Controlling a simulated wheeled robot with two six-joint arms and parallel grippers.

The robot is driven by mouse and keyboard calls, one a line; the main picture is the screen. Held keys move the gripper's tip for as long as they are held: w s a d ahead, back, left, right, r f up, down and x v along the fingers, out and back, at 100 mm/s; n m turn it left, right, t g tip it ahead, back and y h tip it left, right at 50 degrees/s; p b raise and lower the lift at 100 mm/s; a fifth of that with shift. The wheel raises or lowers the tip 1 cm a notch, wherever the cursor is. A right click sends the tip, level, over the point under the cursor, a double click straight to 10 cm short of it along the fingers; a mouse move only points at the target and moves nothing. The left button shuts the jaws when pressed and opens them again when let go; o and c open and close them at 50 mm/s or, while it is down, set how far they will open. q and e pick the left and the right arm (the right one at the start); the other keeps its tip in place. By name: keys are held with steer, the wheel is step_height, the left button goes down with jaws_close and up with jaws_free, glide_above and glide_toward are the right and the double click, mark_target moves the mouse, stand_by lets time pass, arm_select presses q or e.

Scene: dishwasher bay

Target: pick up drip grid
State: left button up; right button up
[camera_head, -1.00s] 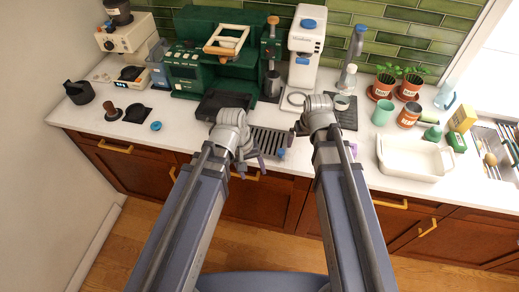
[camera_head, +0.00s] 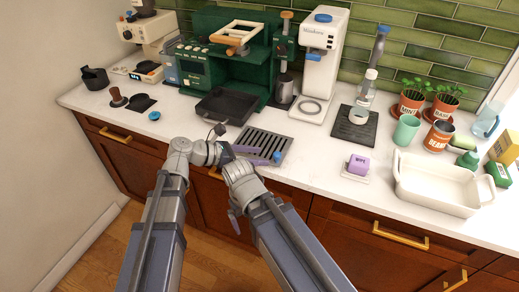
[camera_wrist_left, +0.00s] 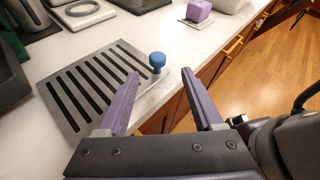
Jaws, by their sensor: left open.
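The drip grid (camera_head: 257,142) is a grey slotted plate lying flat on the white counter. A blue knob (camera_head: 277,156) stands at its front right corner. My left gripper (camera_head: 258,154) is at the grid's front edge and points right toward the knob. In the left wrist view, its two purple fingers (camera_wrist_left: 161,74) are apart and empty. The knob (camera_wrist_left: 157,60) shows just beyond the gap between the fingertips, with the grid (camera_wrist_left: 95,82) to the left. My right gripper (camera_head: 235,205) hangs low before the counter edge; its jaw gap is unclear.
A black tray (camera_head: 226,106) under the green coffee machine (camera_head: 219,72) lies left of the grid. A purple block (camera_head: 359,164) and a white basin (camera_head: 437,187) stand to the right. A dark mat (camera_head: 354,127) is behind.

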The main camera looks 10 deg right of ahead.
mark_target(278, 153)
arm_select(q)
steer(key=shift+b+x, duration=0.35)
steer(key=shift+x, duration=0.5)
steer(key=shift+w+r+b+x, duration=0.15)
steer(key=shift+b+x, duration=0.3)
steer(key=shift+x, duration=1.1)
steer(key=shift+w+r+b+x, duration=0.1)
steer(key=shift+b+x, duration=0.35)
steer(key=shift+x, duration=1.05)
jaws_close()
